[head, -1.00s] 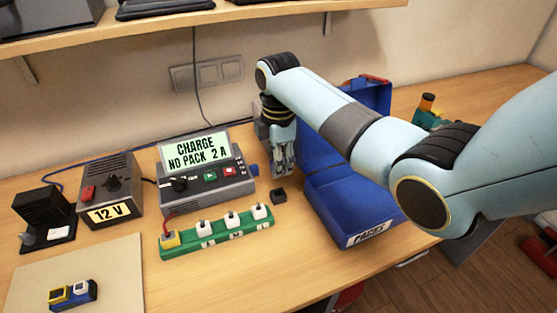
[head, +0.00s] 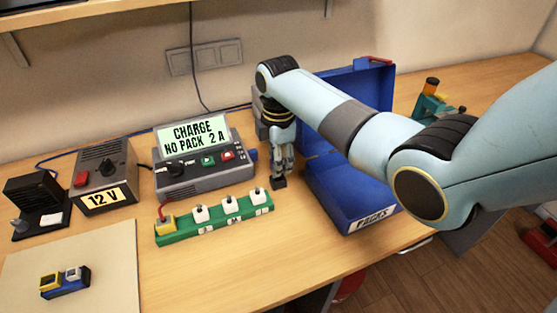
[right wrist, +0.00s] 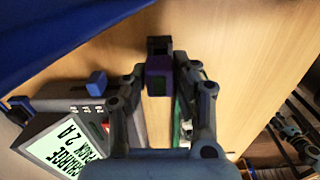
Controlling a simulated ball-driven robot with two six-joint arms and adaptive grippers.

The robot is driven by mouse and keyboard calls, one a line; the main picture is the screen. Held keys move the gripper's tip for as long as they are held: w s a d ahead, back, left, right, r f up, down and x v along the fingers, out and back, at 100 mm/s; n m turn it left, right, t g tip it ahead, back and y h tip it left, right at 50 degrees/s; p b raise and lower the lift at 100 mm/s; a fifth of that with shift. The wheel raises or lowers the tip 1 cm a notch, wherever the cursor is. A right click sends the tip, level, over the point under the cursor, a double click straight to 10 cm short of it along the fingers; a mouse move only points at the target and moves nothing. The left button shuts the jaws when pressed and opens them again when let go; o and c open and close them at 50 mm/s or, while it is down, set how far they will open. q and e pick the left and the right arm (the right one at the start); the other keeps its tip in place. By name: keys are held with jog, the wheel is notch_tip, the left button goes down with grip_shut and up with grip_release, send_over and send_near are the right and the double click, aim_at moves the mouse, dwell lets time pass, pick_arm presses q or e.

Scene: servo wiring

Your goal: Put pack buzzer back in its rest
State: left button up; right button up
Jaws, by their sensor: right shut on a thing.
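My right gripper (head: 282,167) is shut on a small dark blue-purple block, which I take for the pack buzzer (right wrist: 158,76); it shows between the fingertips (right wrist: 160,78) in the right wrist view. A small black block with a hollow, likely the rest (head: 279,183), stands on the table directly below the fingertips. In the right wrist view the rest (right wrist: 160,46) lies just beyond the buzzer. The two look close or touching; I cannot tell whether the buzzer is seated. In the head view the fingers hide the buzzer. My left gripper is not in view.
The charger (head: 195,172) and the green strip (head: 215,219) with several plugs are left of the gripper. The open blue packs case (head: 335,205) is close on the right. A 12 V supply (head: 107,180) stands further left.

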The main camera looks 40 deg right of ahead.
jog(key=shift+p, duration=0.95)
dwell(1.1)
jog(key=shift+f+b, duration=1.05)
jog(key=shift+f, duration=0.4)
jog(key=o, duration=1.1)
jog(key=shift+r, duration=0.1)
notch_tip(320, 180, up, 12)
jog(key=shift+s, duration=0.1)
